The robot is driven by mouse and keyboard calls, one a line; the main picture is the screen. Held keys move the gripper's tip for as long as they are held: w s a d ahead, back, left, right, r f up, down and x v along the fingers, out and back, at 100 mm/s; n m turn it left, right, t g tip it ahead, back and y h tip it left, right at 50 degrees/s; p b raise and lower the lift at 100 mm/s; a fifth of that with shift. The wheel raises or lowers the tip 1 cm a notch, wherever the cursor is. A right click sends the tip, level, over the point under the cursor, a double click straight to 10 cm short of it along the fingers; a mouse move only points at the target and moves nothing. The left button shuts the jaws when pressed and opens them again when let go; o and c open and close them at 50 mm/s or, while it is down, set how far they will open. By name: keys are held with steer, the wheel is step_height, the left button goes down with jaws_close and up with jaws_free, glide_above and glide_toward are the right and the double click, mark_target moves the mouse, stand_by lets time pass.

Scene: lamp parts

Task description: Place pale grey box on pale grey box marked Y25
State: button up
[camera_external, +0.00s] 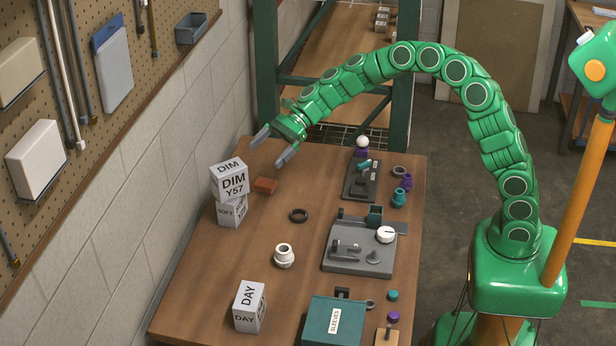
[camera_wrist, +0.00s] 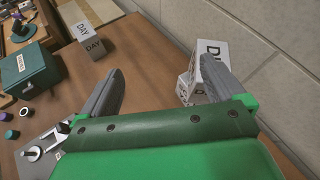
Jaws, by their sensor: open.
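A pale grey box marked DIM and Y57 (camera_external: 232,181) sits a little askew on a pale grey box marked SOFT (camera_external: 232,212), at the table's left edge by the wall. A third pale grey box marked DAY (camera_external: 249,307) stands alone at the near left. I cannot read Y25 on any box. My gripper (camera_external: 272,147) is open and empty, above the far end of the table, beyond the stack. In the wrist view, my right finger partly covers the stack's upper box (camera_wrist: 209,46) and lower box (camera_wrist: 183,87); the DAY box (camera_wrist: 88,40) is beyond the fingers.
A grey fixture (camera_external: 360,259) and teal SLEEVES box (camera_external: 330,322) occupy the right side. Bare tabletop lies between the white fitting and DAY box.

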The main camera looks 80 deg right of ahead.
steer(key=s+a+r+n+g+h, duration=0.15)
steer(key=s+a+n, duration=0.25)
steer(key=s, duration=0.5)
steer(key=s+a+r+n+g, duration=0.25)
steer(key=s+a+n, duration=0.25)
steer(key=s, duration=0.4)
steer(key=s+a+r+n+g+h, duration=0.1)
steer(key=s+a+n+g, duration=0.25)
steer(key=s, duration=0.65)
steer(key=s+d+f+n+h, duration=0.1)
steer(key=s+d+n+h, duration=0.1)
steer(key=s, duration=0.7)
steer(key=s+d+f+n+g+h, duration=0.1)
steer(key=s+d+n, duration=0.4)
steer(key=s, duration=0.5)
steer(key=s+d+f+n+g+h, duration=0.1)
steer(key=s+d+f+n+h, duration=0.1)
steer(key=s, duration=0.8)
steer(key=d+n+h, duration=0.1)
steer(key=d+h, duration=0.1)
steer(key=h, duration=0.1)
steer(key=shift+d+f+n, duration=0.2)
steer(key=shift+d+n, duration=0.1)
steer(key=shift+n, duration=0.05)
